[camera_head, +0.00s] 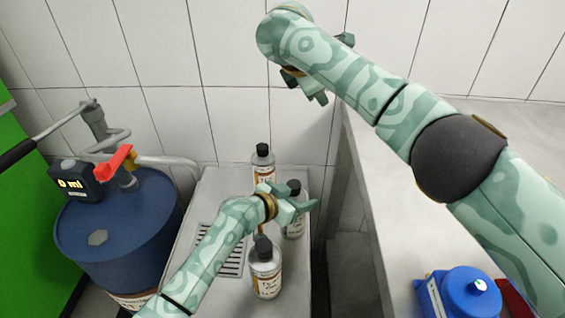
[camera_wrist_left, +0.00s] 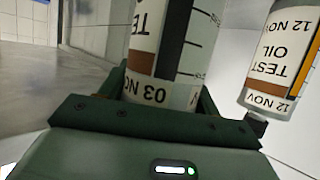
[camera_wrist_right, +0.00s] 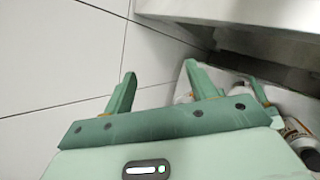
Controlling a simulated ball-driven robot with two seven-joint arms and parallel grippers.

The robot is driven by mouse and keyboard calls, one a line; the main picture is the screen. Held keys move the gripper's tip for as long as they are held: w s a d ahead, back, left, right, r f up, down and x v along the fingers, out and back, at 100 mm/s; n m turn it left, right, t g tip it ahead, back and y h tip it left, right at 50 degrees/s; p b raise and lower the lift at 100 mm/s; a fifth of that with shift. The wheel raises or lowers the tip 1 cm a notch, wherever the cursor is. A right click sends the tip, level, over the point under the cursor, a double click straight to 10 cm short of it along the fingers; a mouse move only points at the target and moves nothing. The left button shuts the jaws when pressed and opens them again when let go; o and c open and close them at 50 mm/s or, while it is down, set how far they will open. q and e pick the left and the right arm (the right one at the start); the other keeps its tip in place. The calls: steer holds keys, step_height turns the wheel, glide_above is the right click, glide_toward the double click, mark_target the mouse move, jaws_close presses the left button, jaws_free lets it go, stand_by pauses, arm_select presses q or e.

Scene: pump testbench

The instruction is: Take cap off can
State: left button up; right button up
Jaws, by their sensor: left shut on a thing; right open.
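Three grey-white cans with black caps stand on the bench at left. My left gripper (camera_head: 295,201) is shut on the right-hand can (camera_head: 295,225), whose black cap (camera_head: 294,187) is on. In the left wrist view this can's label (camera_wrist_left: 160,92) reads "03 NOV", between the fingers. The rear can (camera_head: 264,176) and the front can (camera_head: 266,278) also wear caps. My right gripper (camera_head: 308,88) is open and empty, high near the tiled wall, above and apart from the cans. Its spread fingers show in the right wrist view (camera_wrist_right: 160,92).
A blue drum (camera_head: 115,235) with a hand pump and red nozzle (camera_head: 113,162) stands at left. A grate (camera_head: 232,262) lies beside the cans. A higher grey counter (camera_head: 385,200) edges the right side, with a blue device (camera_head: 465,295) in front. White tiled wall behind.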

steer(key=w+a+r+n+t+y, duration=0.25)
steer(key=a+r+n+t, duration=0.3)
steer(key=r, duration=0.35)
steer(key=w+a+r+n+t+y, duration=0.1)
steer(key=a+r+n+t+y, duration=0.3)
steer(key=a+r+t, duration=0.45)
steer(key=s+a+r+n+g+y, duration=0.3)
steer(key=s+a+n+g+y, duration=0.3)
steer(key=n+y, duration=0.6)
steer(key=s+a+f+n+g+y, duration=0.2)
steer(key=s+a+f+n+g, duration=0.45)
steer(key=n, duration=0.45)
steer(key=n+g+h, duration=0.6)
steer(key=n+h, duration=0.5)
steer(key=h, duration=0.8)
glide_toward(294, 184)
steer(key=shift+m, duration=0.25)
steer(key=x, duration=0.9)
steer(key=shift+t, duration=0.25)
